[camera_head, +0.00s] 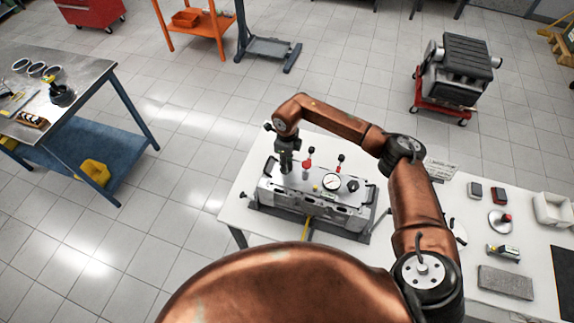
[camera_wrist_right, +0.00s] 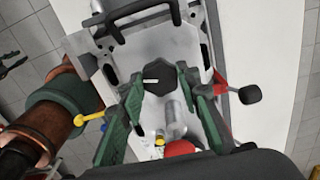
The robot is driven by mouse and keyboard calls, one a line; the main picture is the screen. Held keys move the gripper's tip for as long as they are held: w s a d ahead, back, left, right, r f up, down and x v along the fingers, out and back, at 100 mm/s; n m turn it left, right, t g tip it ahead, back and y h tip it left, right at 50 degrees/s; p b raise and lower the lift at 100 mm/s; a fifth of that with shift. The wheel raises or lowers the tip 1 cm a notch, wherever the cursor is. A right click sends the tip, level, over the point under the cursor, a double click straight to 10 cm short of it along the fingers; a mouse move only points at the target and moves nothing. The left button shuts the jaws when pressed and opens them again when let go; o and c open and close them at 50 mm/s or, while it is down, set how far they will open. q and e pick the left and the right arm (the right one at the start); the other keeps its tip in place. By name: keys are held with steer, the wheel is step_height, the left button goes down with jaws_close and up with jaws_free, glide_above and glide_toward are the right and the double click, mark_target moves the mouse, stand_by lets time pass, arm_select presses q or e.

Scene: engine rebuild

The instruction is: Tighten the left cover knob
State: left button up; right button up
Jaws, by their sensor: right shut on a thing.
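The silver cover (camera_head: 315,203) lies in a dark frame on the white table in the head view. My right gripper (camera_head: 286,170) points down over its left end. In the right wrist view a dark, faceted knob (camera_wrist_right: 159,80) with a pale mark sits between the two green fingers of this gripper. The fingers are closed in on the knob from both sides. In the head view the gripper hides this left knob. A similar black knob (camera_head: 353,185) stands at the right end, beside a round white gauge (camera_head: 331,182). My left gripper is not seen.
A red-handled lever (camera_head: 307,164) and a black-tipped lever (camera_head: 340,158) stand up near the gripper. The white table (camera_head: 455,222) carries small parts and a white bin (camera_head: 553,210) to the right. A steel workbench (camera_head: 80,75) is at the left.

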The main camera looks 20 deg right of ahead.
steer(key=shift+m+b, duration=0.45)
steer(key=shift+m, duration=0.45)
steer(key=m+b, duration=0.1)
steer(key=m, duration=0.3)
steer(key=shift+m+b, duration=0.3)
steer(key=m+b, duration=0.1)
steer(key=m, duration=0.3)
steer(key=shift+m, duration=0.3)
steer(key=m, duration=0.4)
steer(key=shift+r, duration=0.1)
steer(key=m, duration=0.8)
steer(key=shift+m, duration=0.3)
steer(key=m, duration=0.4)
steer(key=shift+m+p, duration=0.3)
steer(key=shift+p, duration=0.05)
steer(key=shift+m+p, duration=0.45)
steer(key=shift+m, duration=1.55)
